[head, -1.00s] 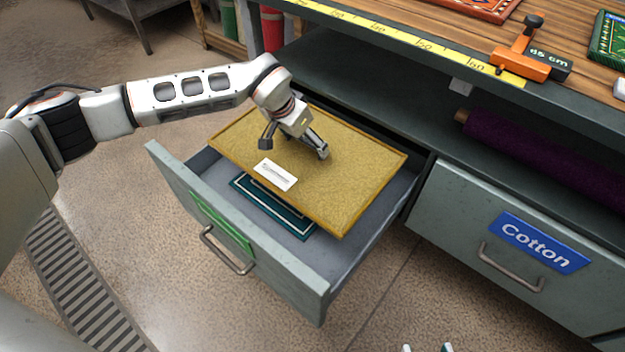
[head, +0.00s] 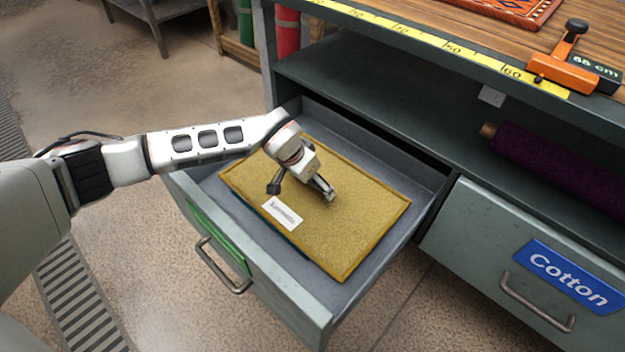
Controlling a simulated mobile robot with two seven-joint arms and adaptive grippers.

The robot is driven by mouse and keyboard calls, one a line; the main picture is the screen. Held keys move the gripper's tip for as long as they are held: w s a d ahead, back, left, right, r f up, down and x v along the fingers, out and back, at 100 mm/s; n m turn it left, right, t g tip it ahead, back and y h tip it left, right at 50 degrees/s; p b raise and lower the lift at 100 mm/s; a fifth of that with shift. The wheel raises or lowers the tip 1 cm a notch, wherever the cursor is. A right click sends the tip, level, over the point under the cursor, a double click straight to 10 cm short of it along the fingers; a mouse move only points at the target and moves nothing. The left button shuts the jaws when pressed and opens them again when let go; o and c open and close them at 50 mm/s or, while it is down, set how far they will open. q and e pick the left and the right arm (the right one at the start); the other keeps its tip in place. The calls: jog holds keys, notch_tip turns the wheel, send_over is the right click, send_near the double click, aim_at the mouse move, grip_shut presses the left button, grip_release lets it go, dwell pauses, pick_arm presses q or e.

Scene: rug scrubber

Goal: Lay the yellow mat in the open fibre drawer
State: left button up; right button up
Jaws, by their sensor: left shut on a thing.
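The yellow mat (head: 360,215), with a darker edge and a small white label, lies within the walls of the open drawer (head: 292,305). It looks nearly level and low in the drawer; whether its whole underside is supported is hidden. My left gripper (head: 302,190) is over the middle of the mat, shut on it. A thin strip of a dark teal mat (head: 291,241) shows under its near left edge. The drawer's green label is seen too obliquely to read. My right gripper is out of view.
A closed drawer labelled Cotton (head: 480,255) is to the right. A purple roll (head: 560,165) lies on the shelf above it. The bench top carries a yellow tape rule (head: 420,38) and an orange slider (head: 562,68).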

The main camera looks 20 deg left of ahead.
aim_at(306, 192)
pick_arm(q)
jog(key=shift+w+f, duration=0.15)
jog(key=shift+f, duration=0.05)
jog(key=o, duration=1.5)
jog(key=shift+f, duration=0.1)
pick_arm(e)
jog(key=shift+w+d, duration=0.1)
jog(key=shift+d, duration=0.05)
pick_arm(q)
jog(key=shift+r, duration=0.5)
jog(key=shift+a+r+p, duration=0.1)
jog(key=shift+r+p, duration=0.2)
jog(key=shift+r, duration=0.55)
jog(key=p+v, duration=0.4)
jog(key=v, duration=0.6)
jog(key=shift+s, duration=0.5)
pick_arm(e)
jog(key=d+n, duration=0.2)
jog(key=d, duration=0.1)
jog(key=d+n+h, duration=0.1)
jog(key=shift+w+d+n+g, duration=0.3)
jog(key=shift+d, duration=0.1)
